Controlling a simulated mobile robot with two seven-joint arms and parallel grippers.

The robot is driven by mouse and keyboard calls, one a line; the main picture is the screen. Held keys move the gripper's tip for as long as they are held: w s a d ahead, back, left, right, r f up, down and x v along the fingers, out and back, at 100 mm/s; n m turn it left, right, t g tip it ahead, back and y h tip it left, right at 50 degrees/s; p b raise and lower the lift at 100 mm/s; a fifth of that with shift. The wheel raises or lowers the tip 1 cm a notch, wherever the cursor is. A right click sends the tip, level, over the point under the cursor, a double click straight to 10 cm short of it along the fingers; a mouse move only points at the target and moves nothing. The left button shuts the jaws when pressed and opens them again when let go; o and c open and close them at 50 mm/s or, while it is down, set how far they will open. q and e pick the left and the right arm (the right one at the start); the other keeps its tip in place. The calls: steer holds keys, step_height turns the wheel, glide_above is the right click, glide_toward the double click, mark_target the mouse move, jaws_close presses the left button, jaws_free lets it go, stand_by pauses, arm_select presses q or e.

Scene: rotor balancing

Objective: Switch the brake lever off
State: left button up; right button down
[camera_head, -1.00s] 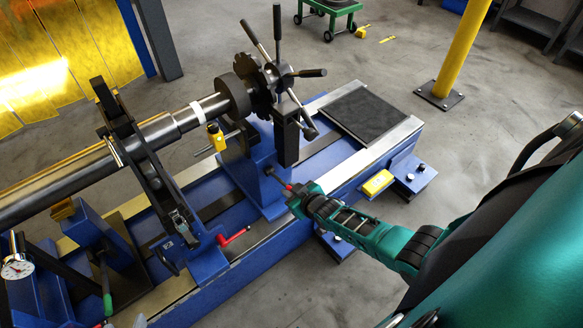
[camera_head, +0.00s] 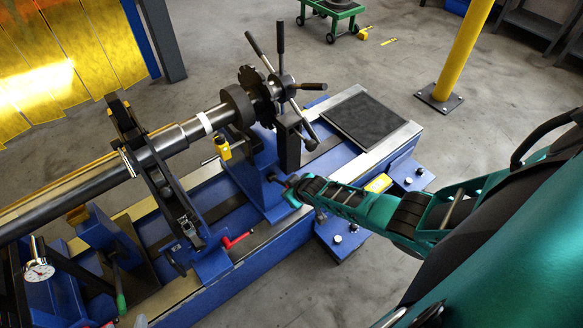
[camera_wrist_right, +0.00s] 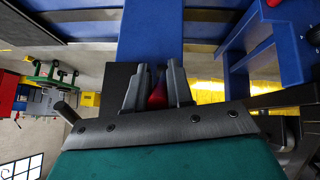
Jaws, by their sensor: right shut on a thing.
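The brake lever shows as a short dark stem (camera_head: 273,178) on the side of the blue headstock pedestal (camera_head: 262,195); its outer end is hidden by my gripper in the head view. My right gripper (camera_head: 289,184) is at the lever, against the pedestal's near side. In the right wrist view, the lever's red grip (camera_wrist_right: 158,96) sits between the two dark fingers of my right gripper (camera_wrist_right: 158,88), which are shut on it. My left gripper is in neither view.
The long rotor shaft (camera_head: 100,180) and spoked handwheel (camera_head: 272,90) lie behind. A yellow block (camera_head: 379,183) is partly behind my right arm.

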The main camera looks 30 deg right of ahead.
steer(key=c, duration=1.1)
jaws_free()
steer(key=p+v, duration=0.2)
steer(key=shift+r, duration=0.35)
steer(key=shift+s+r, duration=0.15)
steer(key=shift+s, duration=0.2)
steer(key=shift+v, duration=0.9)
steer(key=shift+p+v, duration=0.3)
steer(key=shift+v, duration=3.65)
